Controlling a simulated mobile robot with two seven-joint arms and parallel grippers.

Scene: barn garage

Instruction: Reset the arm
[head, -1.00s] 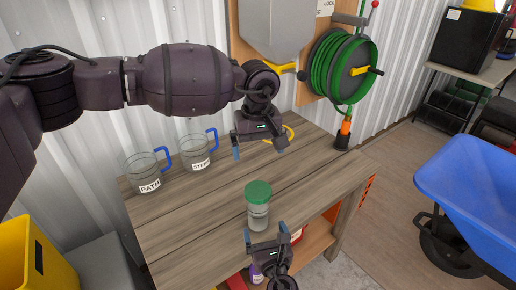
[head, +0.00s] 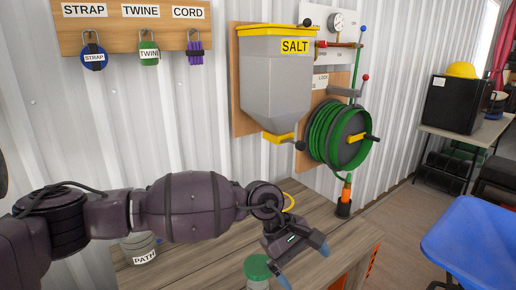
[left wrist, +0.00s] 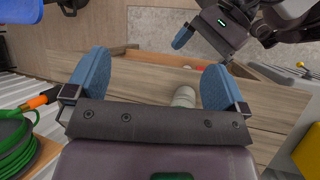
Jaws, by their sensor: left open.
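My left gripper (head: 303,264) is open and empty above the wooden workbench (head: 205,262) in the head view. Its blue fingers also stand wide apart in the left wrist view (left wrist: 152,80). A jar with a green lid (head: 257,267) stands on the bench just left of it, cut off by the picture's bottom edge. A pale rounded thing (left wrist: 184,97), probably this jar, shows between the fingers in the left wrist view. My right gripper (left wrist: 195,30) shows only there, at the top; one blue finger is seen, so its opening is unclear.
A clear mug marked PATH (head: 142,252) is partly behind my left arm. On the wall are a SALT hopper (head: 275,75) and a green hose reel (head: 338,135). A blue wheelbarrow (head: 470,240) stands right of the bench, with bare floor between.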

